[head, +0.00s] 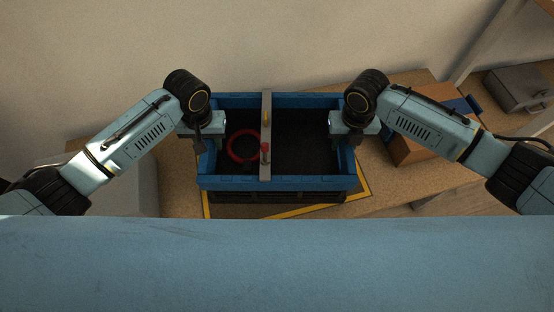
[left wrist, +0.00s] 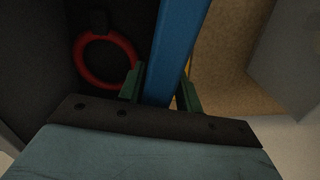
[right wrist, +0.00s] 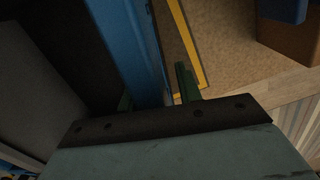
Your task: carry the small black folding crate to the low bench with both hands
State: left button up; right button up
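The crate (head: 270,183) in the head view has blue walls and a dark interior, not a plain black look; a dark strip shows below its front wall. It appears to rest on a tan bench top (head: 405,186). My left gripper (head: 203,140) is at its left wall, and my right gripper (head: 350,138) at its right wall. In the left wrist view the fingers stand either side of the blue wall (left wrist: 178,45), apart. In the right wrist view the fingers straddle the other wall (right wrist: 130,45), with a gap at the outer finger.
A red ring (head: 231,150) lies in the crate's left half, beside a grey centre bar (head: 266,130). A yellow outline (head: 362,184) marks the surface around the crate. A brown box (head: 408,152) stands close on the right, a grey case (head: 513,90) farther right. The wall is behind.

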pick_arm(q)
notch_tip(320, 180, up, 12)
jog(key=shift+f, duration=0.1)
pick_arm(e)
jog(key=shift+a, duration=0.1)
notch_tip(320, 180, up, 12)
jog(key=shift+r, duration=0.1)
dwell(0.6)
dwell(0.5)
